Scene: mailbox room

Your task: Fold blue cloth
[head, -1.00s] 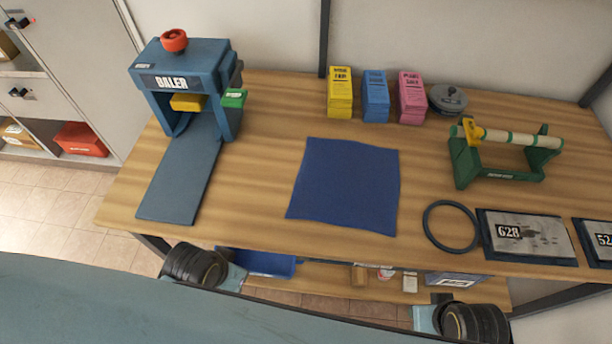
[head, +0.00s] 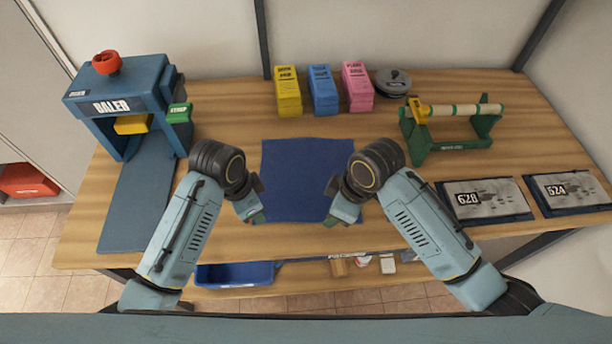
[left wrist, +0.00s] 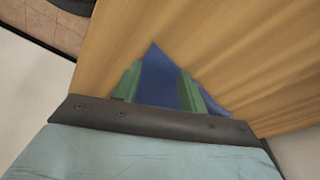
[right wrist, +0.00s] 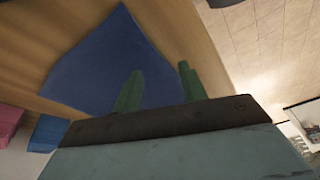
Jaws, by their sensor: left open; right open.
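The blue cloth (head: 300,175) lies flat and spread out on the wooden table, in the middle of the head view. My left gripper (head: 257,217) is open at the cloth's near left corner. In the left wrist view a corner of the cloth (left wrist: 158,78) shows between the green fingers of this gripper (left wrist: 160,85). My right gripper (head: 331,221) is open at the near right corner. In the right wrist view the cloth (right wrist: 100,65) lies beyond and left of this gripper's fingers (right wrist: 158,85). Whether the fingers touch the cloth I cannot tell.
A blue baler (head: 130,110) stands at the left. Yellow (head: 287,92), blue (head: 323,90) and pink (head: 357,87) stacks stand behind the cloth. A green roll stand (head: 450,130) and two numbered plates (head: 484,200) (head: 568,192) are at the right. A blue bin (head: 235,274) is below.

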